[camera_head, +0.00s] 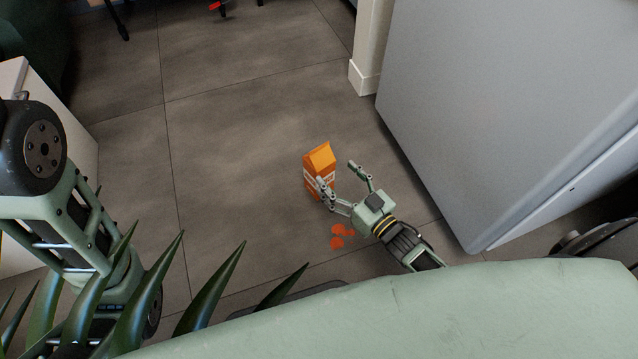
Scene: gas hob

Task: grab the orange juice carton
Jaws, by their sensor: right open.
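The orange juice carton (319,160) stands upright on the grey tiled floor near the middle of the head view. It is orange with a pale label band and a gabled top. My right gripper (338,173) is open at the carton's right side. One finger overlaps the carton's lower front in the picture, and the other is apart from it to the right. I cannot tell whether a finger touches it. The carton's lower right part is partly hidden by the finger. My left arm shows at the left edge, but its gripper is out of view.
A large grey-white appliance (480,100) stands close on the right, beside a white wall end (370,50). Spiky green leaves (212,290) rise at the lower left. The floor (230,120) left of and beyond the carton is clear.

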